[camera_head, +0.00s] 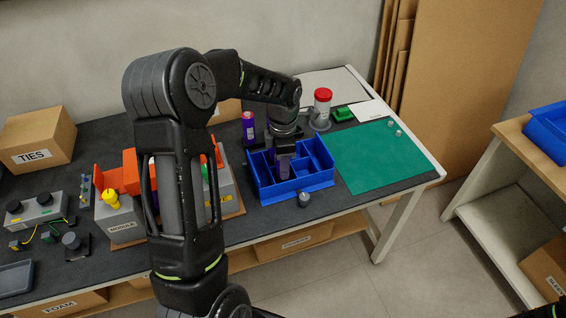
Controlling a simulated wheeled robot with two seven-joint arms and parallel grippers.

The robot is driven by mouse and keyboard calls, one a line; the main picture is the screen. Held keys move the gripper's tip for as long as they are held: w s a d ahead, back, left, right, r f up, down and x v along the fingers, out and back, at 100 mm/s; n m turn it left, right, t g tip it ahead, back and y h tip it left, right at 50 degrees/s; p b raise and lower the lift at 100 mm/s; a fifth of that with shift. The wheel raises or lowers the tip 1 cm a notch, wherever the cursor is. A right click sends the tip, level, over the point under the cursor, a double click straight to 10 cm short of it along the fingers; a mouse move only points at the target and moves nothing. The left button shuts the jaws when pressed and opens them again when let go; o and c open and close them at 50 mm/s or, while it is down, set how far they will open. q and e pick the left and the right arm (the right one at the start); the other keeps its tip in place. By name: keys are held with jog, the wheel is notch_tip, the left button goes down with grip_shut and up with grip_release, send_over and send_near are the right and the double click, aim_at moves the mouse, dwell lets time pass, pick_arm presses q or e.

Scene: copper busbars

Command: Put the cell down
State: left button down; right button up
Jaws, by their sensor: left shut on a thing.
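My left gripper (285,154) points straight down over the blue divided tray (318,183) on the dark workbench. It is shut on a purple cell (283,170), which is upright and partly hidden by the gripper and tray walls. The cell's lower end is within the tray's outline, in the left-middle part; I cannot tell whether it touches the tray floor. Another purple cell (248,128) stands upright on the bench behind the tray.
A green mat (378,155) lies right of the tray. A red-capped jar (322,108) and a small green item (343,114) stand behind. A small grey round part (304,199) is at the tray's front. Module boxes (119,218) crowd the left.

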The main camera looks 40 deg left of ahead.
pick_arm(q)
jog(key=c, duration=1.3)
grip_release()
jog(key=shift+f, duration=0.1)
jog(key=shift+o, duration=0.2)
notch_tip(320, 180, up, 12)
jog(key=shift+r, duration=0.15)
